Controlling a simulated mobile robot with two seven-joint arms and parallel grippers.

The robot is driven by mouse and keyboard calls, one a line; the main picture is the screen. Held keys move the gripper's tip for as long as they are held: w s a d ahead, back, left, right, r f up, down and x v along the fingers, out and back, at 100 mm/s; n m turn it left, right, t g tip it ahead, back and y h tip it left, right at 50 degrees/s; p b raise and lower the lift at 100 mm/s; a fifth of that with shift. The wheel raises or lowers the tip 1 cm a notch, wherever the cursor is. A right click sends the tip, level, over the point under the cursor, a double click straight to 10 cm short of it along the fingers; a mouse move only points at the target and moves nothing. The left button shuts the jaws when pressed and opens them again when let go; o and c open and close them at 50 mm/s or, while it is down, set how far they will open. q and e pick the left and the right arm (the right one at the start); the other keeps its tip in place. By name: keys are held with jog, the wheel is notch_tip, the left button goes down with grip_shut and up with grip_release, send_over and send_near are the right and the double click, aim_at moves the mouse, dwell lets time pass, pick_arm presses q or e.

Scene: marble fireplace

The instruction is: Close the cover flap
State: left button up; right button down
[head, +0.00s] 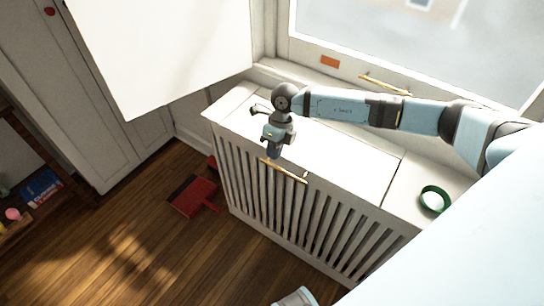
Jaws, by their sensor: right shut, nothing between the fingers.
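The cover flap (345,150) is the pale panel in the top of the slatted white radiator cover (290,210). It looks to lie flat, about level with the top on both sides, with a thin seam at its right end. A gold bar handle (290,173) runs along its front edge. My right gripper (273,153) points down over the front edge, just above the left part of this handle. It is shut and empty; whether its tip touches the flap or handle I cannot tell. My left gripper is not in view.
A gold handle (385,85) and an orange piece (330,62) are on the window frame behind. A red dustpan-like object (193,197) lies on the wooden floor. A large white panel (165,50) juts in upper left.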

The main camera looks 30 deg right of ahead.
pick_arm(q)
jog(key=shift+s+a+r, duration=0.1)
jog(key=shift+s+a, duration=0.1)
pick_arm(e)
jog(key=s+a+v, duration=0.1)
jog(key=v, duration=1)
jog(key=shift+w+r, duration=0.2)
jog(key=shift+r, duration=0.2)
